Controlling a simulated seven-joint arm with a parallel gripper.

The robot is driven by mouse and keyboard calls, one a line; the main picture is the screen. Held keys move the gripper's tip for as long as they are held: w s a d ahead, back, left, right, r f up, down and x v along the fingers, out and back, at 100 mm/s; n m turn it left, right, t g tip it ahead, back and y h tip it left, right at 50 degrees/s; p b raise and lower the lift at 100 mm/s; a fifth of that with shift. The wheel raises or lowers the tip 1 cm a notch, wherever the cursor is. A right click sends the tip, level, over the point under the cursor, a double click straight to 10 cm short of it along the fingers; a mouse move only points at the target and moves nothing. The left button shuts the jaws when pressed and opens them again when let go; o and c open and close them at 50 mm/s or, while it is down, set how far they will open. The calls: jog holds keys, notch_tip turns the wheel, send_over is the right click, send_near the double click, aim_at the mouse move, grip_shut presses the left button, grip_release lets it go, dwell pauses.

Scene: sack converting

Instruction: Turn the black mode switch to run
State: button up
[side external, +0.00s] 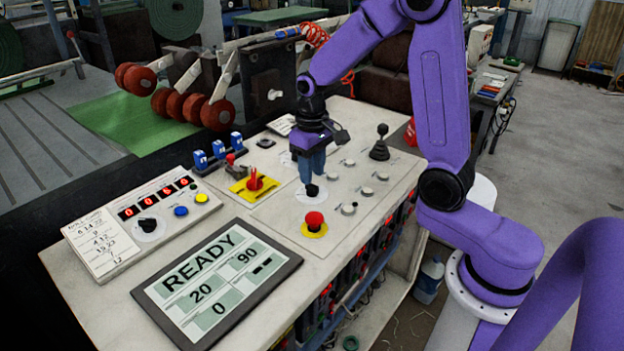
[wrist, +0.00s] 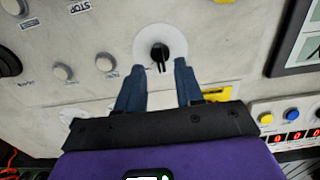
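The black mode switch (side external: 311,191) is a small knob on a round white plate in the middle of the sloped console panel. In the wrist view the black mode switch (wrist: 159,54) lies just beyond and between my fingertips, with a pale pointer mark toward the gripper. My gripper (side external: 312,178) points down right over the switch, and its blue fingers partly hide the plate. In the wrist view my gripper (wrist: 160,67) is open, with a gap on both sides of the knob and nothing held. The plate's position labels cannot be read.
A red emergency button (side external: 315,221) on yellow stands just in front of the switch. A red knob (side external: 255,181) on a yellow plate is to its left. A black joystick (side external: 380,145) rises behind right. A READY display (side external: 217,281) lies at the front.

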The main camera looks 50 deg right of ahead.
aim_at(312, 189)
jog(key=shift+f, duration=1.6)
grip_shut()
jog(key=shift+m, duration=0.3)
jog(key=m, duration=0.4)
jog(key=shift+m, duration=2.1)
